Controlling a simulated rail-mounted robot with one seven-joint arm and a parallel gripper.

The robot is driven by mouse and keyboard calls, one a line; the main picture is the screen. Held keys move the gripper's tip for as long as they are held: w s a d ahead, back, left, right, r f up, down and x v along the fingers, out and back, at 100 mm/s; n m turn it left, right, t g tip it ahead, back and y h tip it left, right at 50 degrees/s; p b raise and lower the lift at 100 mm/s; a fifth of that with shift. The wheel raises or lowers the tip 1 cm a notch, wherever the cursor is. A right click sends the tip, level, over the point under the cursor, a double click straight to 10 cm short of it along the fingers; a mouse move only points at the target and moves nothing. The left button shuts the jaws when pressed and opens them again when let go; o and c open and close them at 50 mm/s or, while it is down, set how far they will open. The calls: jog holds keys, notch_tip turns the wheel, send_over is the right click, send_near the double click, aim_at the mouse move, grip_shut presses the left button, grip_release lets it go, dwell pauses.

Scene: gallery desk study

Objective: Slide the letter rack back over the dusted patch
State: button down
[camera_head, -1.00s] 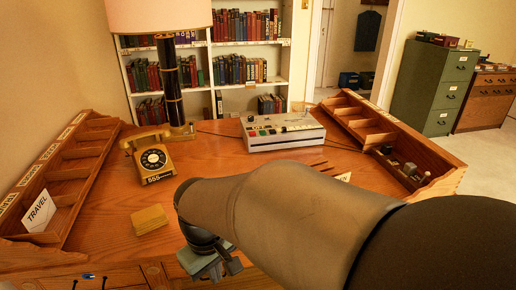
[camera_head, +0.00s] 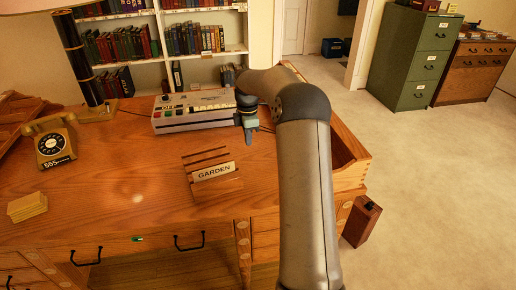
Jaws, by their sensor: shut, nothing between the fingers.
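The wooden letter rack (camera_head: 205,158) stands on the desk right of the middle, with slats and a card reading GARDEN (camera_head: 213,172) at its front. A small pale round spot (camera_head: 138,199) shows on the desk left of the rack; I cannot tell whether it is the dusted patch or glare. My gripper (camera_head: 248,130) is shut and empty, pointing down behind and to the right of the rack, by the right end of the grey machine. It appears apart from the rack; its height above the desk is unclear.
The grey button machine (camera_head: 195,115) stands behind the rack. A yellow telephone (camera_head: 50,142), a yellow block (camera_head: 27,206) and a lamp (camera_head: 80,60) are at left. My forearm covers the desk's right part.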

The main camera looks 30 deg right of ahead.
aim_at(240, 167)
jog(key=f, duration=0.9)
jog(key=shift+w+a+f, duration=0.1)
jog(key=shift+a+f, duration=0.25)
jog(key=shift+a, duration=0.05)
jog(key=shift+w+a+r+p, duration=0.1)
jog(key=shift+w+a+p, duration=0.1)
jog(key=shift+a, duration=0.45)
jog(key=shift+w+a+r+p, duration=0.1)
jog(key=shift+a+p, duration=0.1)
jog(key=shift+a, duration=0.4)
jog(key=shift+w+a, duration=0.15)
jog(key=shift+a, duration=0.35)
